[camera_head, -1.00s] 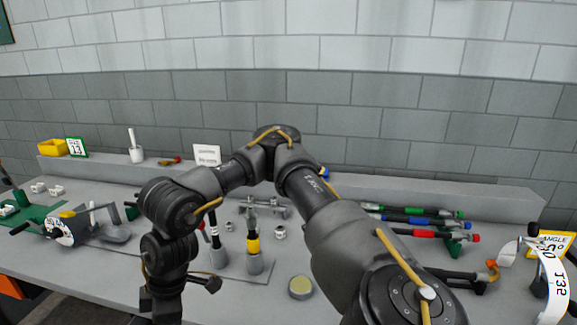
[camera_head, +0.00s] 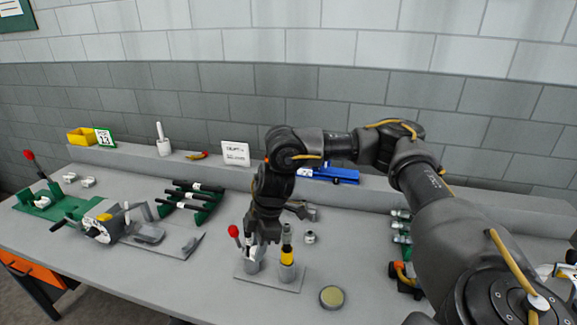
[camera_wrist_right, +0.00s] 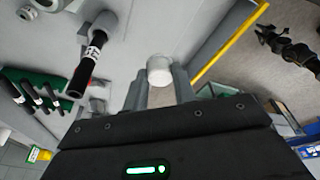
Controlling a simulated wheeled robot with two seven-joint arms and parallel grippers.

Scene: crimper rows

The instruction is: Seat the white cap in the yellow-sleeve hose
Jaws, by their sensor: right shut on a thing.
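The white cap (camera_wrist_right: 159,70) is held between the fingers of my right gripper (camera_wrist_right: 158,88) in the right wrist view. In the head view my right gripper (camera_head: 256,250) points down over the left side of a small grey stand (camera_head: 270,277). The yellow-sleeve hose (camera_head: 287,256) stands upright in the stand's right cup, just right of the gripper and apart from the cap as far as I can see. The gripper partly covers the left cup. A black hose with a white band (camera_wrist_right: 88,65) shows beside the fingers in the wrist view. My left gripper is not in view.
A red knob (camera_head: 233,231) rises just left of the gripper. A round tin (camera_head: 332,297) lies right of the stand. A green rack of hoses (camera_head: 195,205) and a grey crimper (camera_head: 105,224) are at left. The front table middle is clear.

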